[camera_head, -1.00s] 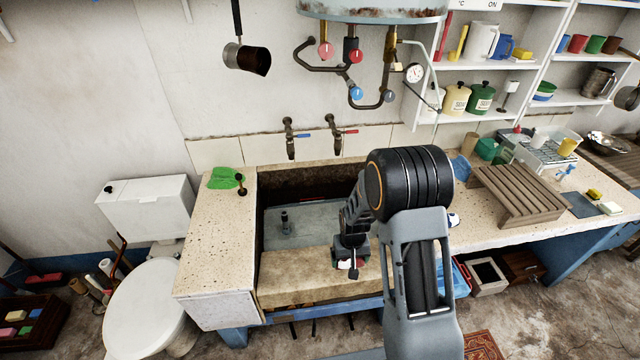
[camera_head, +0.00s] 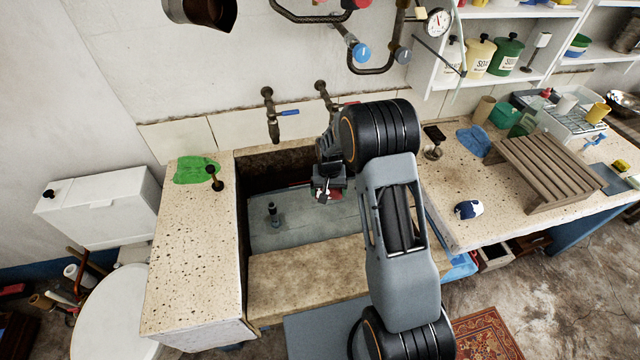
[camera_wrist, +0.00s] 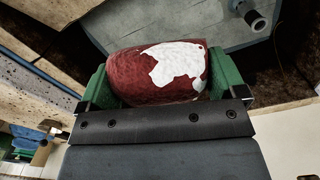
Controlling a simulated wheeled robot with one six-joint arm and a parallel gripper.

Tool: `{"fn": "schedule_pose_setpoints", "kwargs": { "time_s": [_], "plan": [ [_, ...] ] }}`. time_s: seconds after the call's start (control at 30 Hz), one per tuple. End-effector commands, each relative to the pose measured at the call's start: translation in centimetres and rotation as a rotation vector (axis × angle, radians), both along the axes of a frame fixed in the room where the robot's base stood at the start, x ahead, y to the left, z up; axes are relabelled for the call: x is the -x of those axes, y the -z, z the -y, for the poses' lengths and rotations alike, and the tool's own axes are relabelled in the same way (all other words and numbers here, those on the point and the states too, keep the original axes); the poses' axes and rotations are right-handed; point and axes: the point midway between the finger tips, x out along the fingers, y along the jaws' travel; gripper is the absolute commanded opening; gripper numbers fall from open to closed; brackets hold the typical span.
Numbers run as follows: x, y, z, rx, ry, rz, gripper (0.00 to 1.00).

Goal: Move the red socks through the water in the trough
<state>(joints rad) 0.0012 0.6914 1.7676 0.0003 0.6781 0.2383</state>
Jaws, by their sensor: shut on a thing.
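My gripper (camera_head: 324,190) is over the back right part of the stone trough (camera_head: 305,268), inside its rim. In the wrist view its two green fingers are shut on the red socks (camera_wrist: 130,80), a rounded red bundle with a white patch. In the head view the socks are mostly hidden by the gripper. The grey-blue water (camera_head: 310,222) or basin floor lies below. I cannot tell whether the bundle touches it. A short dark standpipe (camera_head: 273,212) stands in the trough to the left and also shows in the wrist view (camera_wrist: 255,15).
Two wall taps, one blue-handled (camera_head: 272,120) and one red-handled (camera_head: 328,100), hang over the trough's back. A green cloth (camera_head: 196,170) and a plunger-like tool (camera_head: 214,178) lie on the left ledge. A blue-white bundle (camera_head: 468,209) and wooden rack (camera_head: 545,170) are on the right counter.

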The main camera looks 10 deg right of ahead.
Motion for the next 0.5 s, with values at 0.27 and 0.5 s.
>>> {"fn": "schedule_pose_setpoints", "kwargs": {
  "time_s": [0.27, 0.5],
  "plan": [
    [-7.4, 5.5, 0.2, -0.001, 0.251, 0.003, 0.62],
    [-11.1, 7.2, 0.4, -0.001, 0.422, 0.002, 0.62]
  ]
}}
